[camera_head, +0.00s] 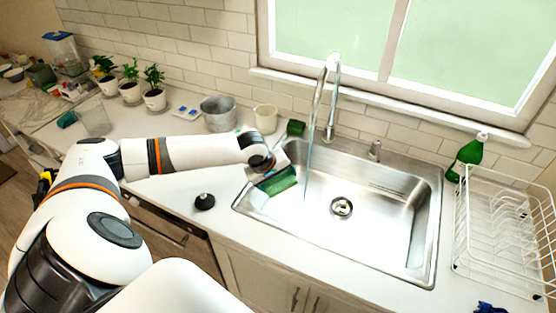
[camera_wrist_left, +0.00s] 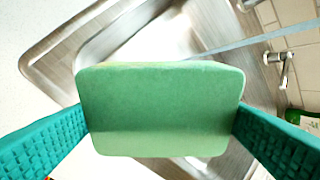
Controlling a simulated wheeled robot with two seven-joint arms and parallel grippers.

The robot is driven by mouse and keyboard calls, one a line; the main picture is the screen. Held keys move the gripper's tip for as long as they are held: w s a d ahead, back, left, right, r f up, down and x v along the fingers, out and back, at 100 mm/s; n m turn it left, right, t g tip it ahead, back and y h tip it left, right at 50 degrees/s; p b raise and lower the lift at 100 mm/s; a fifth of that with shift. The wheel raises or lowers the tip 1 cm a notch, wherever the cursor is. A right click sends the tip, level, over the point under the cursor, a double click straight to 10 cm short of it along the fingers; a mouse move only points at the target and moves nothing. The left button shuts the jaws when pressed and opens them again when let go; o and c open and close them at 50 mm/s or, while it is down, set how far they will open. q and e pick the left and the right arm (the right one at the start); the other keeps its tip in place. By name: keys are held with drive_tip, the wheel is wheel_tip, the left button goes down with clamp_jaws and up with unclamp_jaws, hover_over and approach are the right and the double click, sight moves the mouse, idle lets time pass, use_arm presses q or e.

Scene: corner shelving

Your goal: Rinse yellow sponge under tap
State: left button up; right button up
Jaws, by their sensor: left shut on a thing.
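The sponge in my left gripper (camera_head: 268,166) looks green, with a thin yellowish edge, not plainly yellow. It shows in the head view (camera_head: 279,182) over the left side of the steel sink (camera_head: 385,215), and large in the left wrist view (camera_wrist_left: 160,105) between two teal ribbed fingers. The gripper is shut on it. The tap (camera_head: 333,75) stands behind the sink and a stream of water (camera_head: 308,170) falls from it into the basin. The sponge is left of the stream, apart from it in the head view. My right gripper is not in view.
A cream cup (camera_head: 265,118) and a metal pot (camera_head: 219,113) stand at the back left. A black stopper (camera_head: 204,201) lies left of the sink. A green bottle (camera_head: 466,157) and a white dish rack (camera_head: 505,225) stand right.

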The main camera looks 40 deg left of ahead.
sight(286, 175)
use_arm(q)
drive_tip(key=w+b, duration=0.2)
drive_tip(key=w+f+b, duration=0.1)
drive_tip(key=w+b, duration=0.1)
drive_tip(key=w, duration=0.1)
drive_tip(key=shift+w+a+f, duration=0.1)
drive_tip(key=shift+w+f, duration=0.05)
drive_tip(key=w+a+f+b, duration=0.1)
drive_tip(key=w+b, duration=0.2)
drive_tip(key=w, duration=0.4)
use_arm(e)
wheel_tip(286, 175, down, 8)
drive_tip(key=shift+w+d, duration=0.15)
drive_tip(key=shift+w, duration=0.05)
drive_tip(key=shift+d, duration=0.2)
use_arm(q)
drive_tip(key=s+p, duration=0.5)
drive_tip(key=s+d+p, duration=0.1)
drive_tip(key=s+p, duration=0.1)
drive_tip(key=shift+s+r, duration=0.15)
drive_tip(key=shift+s, duration=0.1)
drive_tip(key=shift+s+p, duration=0.25)
drive_tip(key=shift+p, duration=0.05)
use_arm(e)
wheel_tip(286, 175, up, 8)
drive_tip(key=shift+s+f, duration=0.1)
